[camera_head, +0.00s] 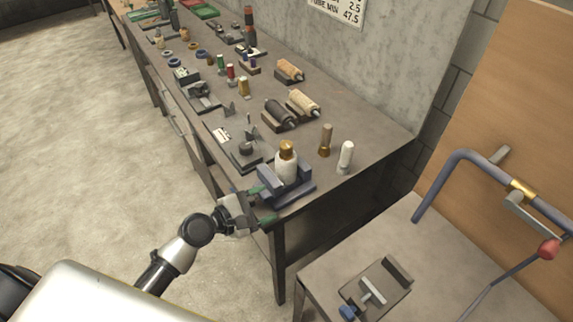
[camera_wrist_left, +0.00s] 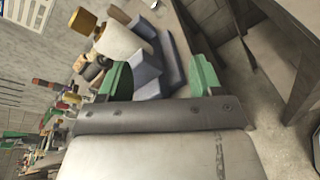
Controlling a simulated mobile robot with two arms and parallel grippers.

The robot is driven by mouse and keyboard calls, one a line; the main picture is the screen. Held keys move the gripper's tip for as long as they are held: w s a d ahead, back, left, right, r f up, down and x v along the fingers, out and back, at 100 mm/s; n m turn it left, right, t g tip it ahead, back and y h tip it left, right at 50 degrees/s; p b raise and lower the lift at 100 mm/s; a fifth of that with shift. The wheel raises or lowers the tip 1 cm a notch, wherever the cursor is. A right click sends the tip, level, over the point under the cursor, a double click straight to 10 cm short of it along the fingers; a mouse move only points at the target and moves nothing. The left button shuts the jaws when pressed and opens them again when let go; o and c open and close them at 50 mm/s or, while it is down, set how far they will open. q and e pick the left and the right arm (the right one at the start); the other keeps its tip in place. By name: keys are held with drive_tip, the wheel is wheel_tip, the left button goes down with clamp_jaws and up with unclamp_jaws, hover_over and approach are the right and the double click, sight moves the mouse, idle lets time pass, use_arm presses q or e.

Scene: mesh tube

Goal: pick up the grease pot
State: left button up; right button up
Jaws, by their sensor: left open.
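A white pot with a brass-coloured top (camera_head: 286,166), which looks like the grease pot, stands upright in a blue-grey holder (camera_head: 296,193) at the near corner of the bench. In the left wrist view the white pot (camera_wrist_left: 122,42) shows at upper left, beyond the blue-grey holder (camera_wrist_left: 172,62). My left gripper (camera_head: 262,205) is open and empty, with green fingertips at the holder's front side, short of the pot. The wrist view shows its fingers (camera_wrist_left: 160,76) spread toward the holder; I cannot tell if they touch it. My right gripper is not in view.
A brass-and-tan cylinder (camera_head: 325,140) and a white-topped cylinder (camera_head: 346,157) stand behind the pot. Rollers on stands (camera_head: 280,113) and several small tools line the bench (camera_head: 375,125). A lower table (camera_head: 330,262) at right carries a clamp-like device (camera_head: 385,285).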

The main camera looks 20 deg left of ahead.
sight(281, 152)
use_arm(q)
drive_tip(key=w+r+n+t, duration=0.1)
drive_tip(key=w+r+n, duration=0.1)
drive_tip(key=w+n, duration=0.1)
drive_tip(key=w+a+r+n+t+p, duration=0.1)
drive_tip(key=w+r+n, duration=0.1)
drive_tip(key=w+n, duration=0.1)
drive_tip(key=w+r+n+t, duration=0.1)
drive_tip(key=w+r+n, duration=0.1)
drive_tip(key=n, duration=0.1)
drive_tip(key=shift+w+a+t, duration=0.25)
drive_tip(key=shift+w+t, duration=0.05)
drive_tip(key=shift+w, duration=0.1)
drive_tip(key=p+x, duration=0.1)
drive_tip(key=x, duration=0.3)
drive_tip(key=shift+w+d, duration=0.2)
drive_tip(key=shift+d, duration=0.1)
drive_tip(key=shift+w+d+f+p, duration=0.1)
drive_tip(key=shift+w+d+p, duration=0.2)
drive_tip(key=shift+w, duration=0.15)
drive_tip(key=shift+s, duration=0.1)
drive_tip(key=shift+c, duration=1)
clamp_jaws()
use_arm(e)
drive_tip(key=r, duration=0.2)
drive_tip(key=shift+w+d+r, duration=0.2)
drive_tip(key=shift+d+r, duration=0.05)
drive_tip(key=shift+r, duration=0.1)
